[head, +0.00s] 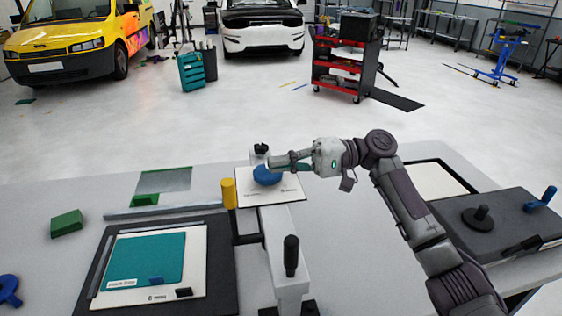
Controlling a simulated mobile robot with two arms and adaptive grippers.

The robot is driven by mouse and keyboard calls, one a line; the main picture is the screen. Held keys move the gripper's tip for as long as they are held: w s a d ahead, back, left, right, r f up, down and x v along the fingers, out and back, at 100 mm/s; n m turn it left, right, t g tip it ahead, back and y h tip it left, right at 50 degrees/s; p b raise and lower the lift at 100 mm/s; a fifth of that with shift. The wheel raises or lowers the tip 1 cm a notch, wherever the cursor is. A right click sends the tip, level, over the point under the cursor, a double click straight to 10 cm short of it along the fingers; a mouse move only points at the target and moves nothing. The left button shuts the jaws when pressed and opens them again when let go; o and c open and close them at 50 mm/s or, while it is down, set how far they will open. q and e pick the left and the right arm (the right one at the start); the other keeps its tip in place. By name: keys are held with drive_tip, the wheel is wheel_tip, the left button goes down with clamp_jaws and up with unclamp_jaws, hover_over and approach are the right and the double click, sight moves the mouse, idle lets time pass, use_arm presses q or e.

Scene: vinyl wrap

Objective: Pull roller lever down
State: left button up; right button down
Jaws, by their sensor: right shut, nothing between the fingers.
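My right gripper (275,163) reaches in from the right and appears shut and empty. Its fingertips are at the blue round part (267,177) on a white plate (288,190), beside a small black fitting (261,149); whether they touch it I cannot tell. A grey-white column (282,240) runs from the plate toward me, with an upright black handle (291,257) at its near end. A yellow upright grip (229,194) stands left of the plate on a dark bracket. Which of these is the roller lever is unclear. My left gripper is not in view.
Left on the table are a dark mat (222,265) with a white-and-teal sheet (147,262), a green block (66,223) and a grey straight bar (165,210). At right is a dark box (480,225) with a black knob and blue handle. The table between is clear.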

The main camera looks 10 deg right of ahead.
sight(232, 213)
use_arm(q)
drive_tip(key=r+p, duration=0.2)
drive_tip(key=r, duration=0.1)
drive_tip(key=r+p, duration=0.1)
drive_tip(key=p, duration=0.1)
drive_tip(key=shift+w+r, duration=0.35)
use_arm(e)
drive_tip(key=s+a, duration=0.4)
drive_tip(key=a, duration=0.3)
drive_tip(key=shift+s+a, duration=0.25)
drive_tip(key=shift+a, duration=0.05)
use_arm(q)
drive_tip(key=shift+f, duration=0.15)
